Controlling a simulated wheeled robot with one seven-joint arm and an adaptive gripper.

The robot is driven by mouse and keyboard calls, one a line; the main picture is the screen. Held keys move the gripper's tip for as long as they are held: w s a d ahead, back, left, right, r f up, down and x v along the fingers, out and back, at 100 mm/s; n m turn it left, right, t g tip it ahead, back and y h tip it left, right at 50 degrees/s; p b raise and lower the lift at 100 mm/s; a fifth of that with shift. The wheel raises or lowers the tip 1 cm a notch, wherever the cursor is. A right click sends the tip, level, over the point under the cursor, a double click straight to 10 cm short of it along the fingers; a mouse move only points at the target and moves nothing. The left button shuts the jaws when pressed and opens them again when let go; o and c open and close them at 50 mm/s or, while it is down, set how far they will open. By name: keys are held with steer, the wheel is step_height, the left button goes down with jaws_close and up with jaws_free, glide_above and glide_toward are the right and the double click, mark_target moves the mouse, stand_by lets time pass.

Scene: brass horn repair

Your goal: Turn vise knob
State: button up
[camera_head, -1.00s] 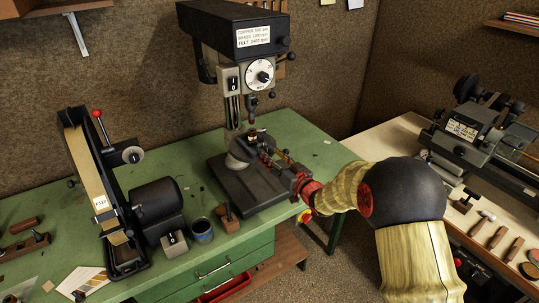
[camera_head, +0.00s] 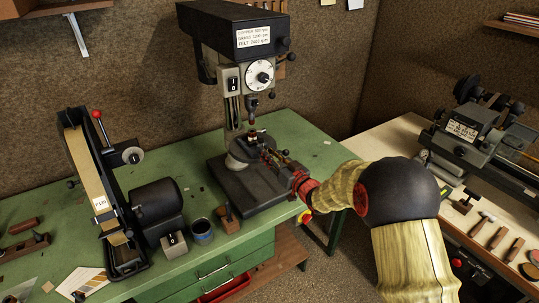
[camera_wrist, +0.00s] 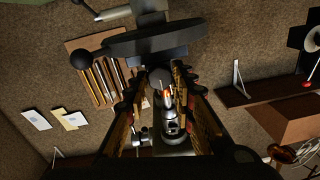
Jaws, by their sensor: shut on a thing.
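In the wrist view the fingers of my gripper (camera_wrist: 160,82) stand left and right of a dark round part, which appears to be the vise knob (camera_wrist: 160,77). The gripper is shut on it. A copper-coloured and shiny metal part shows just below it, between the fingers. In the head view the knob is hidden by the fingers, and its turn angle cannot be told.
The drill press head (camera_head: 235,32) stands above and behind the vise. A belt sander (camera_head: 95,190), a cup (camera_head: 202,229) and a small wooden-handled block stand on the green bench (camera_head: 50,215) to the left. A lathe-like machine (camera_head: 480,135) is on the right bench.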

jaws_close()
steer(key=shift+m, duration=0.4)
steer(key=m+p, duration=0.2)
steer(key=m, duration=0.6)
steer(key=m+p, duration=0.2)
steer(key=m, duration=0.7)
steer(key=m+p, duration=0.2)
steer(key=m, duration=0.6)
steer(key=shift+f+m+t+h+p, duration=0.3)
steer(key=shift+f+m+p, duration=0.05)
steer(key=shift+m+p, duration=0.05)
steer(key=o, duration=0.8)
jaws_free()
steer(key=shift+o, duration=0.2)
steer(key=v, duration=1.2)
